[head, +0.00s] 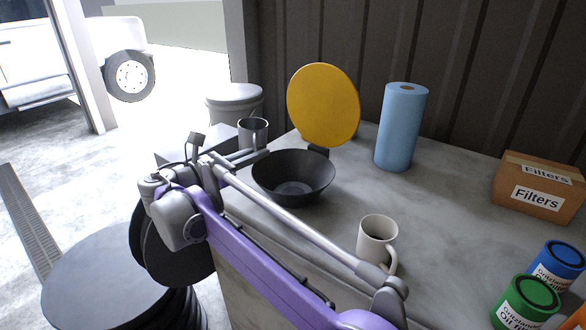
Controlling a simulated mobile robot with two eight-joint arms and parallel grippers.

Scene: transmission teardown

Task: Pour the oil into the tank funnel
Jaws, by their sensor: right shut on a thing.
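My right gripper (254,156) reaches in from the lower right on the purple arm and is shut on a dark grey metal mug (250,135). The mug looks upright and stands just above the fingers, which hide its lower end. Whether there is oil in it I cannot tell. A wide black bowl-shaped funnel (293,176) sits near the counter's left edge, right of the gripper and just below the mug in the picture. Its inside looks empty. No tank under it can be made out. My left gripper is not in view.
A white mug (377,240), a blue paper roll (400,128), a yellow disc (324,104), a Filters box (539,188), and blue (557,265) and green (526,303) cans stand on the grey counter (450,215). A grey drum (235,104) stands behind. The counter's middle is clear.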

